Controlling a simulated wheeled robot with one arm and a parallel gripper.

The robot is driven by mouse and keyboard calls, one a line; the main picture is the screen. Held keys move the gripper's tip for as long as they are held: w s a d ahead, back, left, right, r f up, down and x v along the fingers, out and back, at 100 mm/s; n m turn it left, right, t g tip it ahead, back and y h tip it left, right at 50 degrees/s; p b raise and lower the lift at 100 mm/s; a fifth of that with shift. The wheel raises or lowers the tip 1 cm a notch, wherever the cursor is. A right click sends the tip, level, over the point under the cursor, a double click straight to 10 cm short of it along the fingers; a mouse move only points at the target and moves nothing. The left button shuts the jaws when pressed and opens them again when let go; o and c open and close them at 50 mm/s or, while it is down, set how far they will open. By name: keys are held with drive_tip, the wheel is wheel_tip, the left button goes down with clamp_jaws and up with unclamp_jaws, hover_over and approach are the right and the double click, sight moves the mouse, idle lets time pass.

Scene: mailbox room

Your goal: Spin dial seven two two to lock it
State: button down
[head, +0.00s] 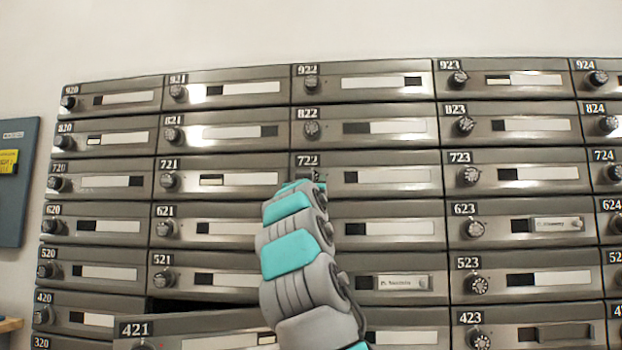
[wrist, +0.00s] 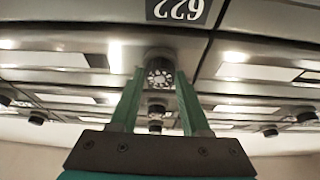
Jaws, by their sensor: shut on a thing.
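The mailbox door labelled 722 (head: 400,178) is in the middle of the bank in the head view, and it looks closed. My gripper (head: 312,184) reaches up to its left end, just under the 722 label, and hides most of its dial there. In the upside-down wrist view, the dial (wrist: 160,74) is a dark round knob with white marks on its face. It sits between the two green fingers of my gripper (wrist: 160,80), which are shut on its sides. The 622 label (wrist: 181,10) shows above it.
Rows of similar mailboxes with dials surround it. The 421 door (head: 200,330) stands out from the bank, with a dark gap above it. A blue-grey panel (head: 15,190) hangs on the wall at left. My arm covers part of the column below 722.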

drive_tip(key=shift+a+m+h, duration=0.1)
drive_tip(key=shift+m+h, duration=0.5)
drive_tip(key=shift+m, duration=0.6)
drive_tip(key=shift+c, duration=1.9)
unclamp_jaws()
drive_tip(key=b+v, duration=0.2)
drive_tip(key=v, duration=0.5)
drive_tip(key=shift+s+f+b, duration=0.15)
drive_tip(key=shift+s+b, duration=0.2)
drive_tip(key=shift+s, duration=0.05)
drive_tip(key=shift+a, duration=0.1)
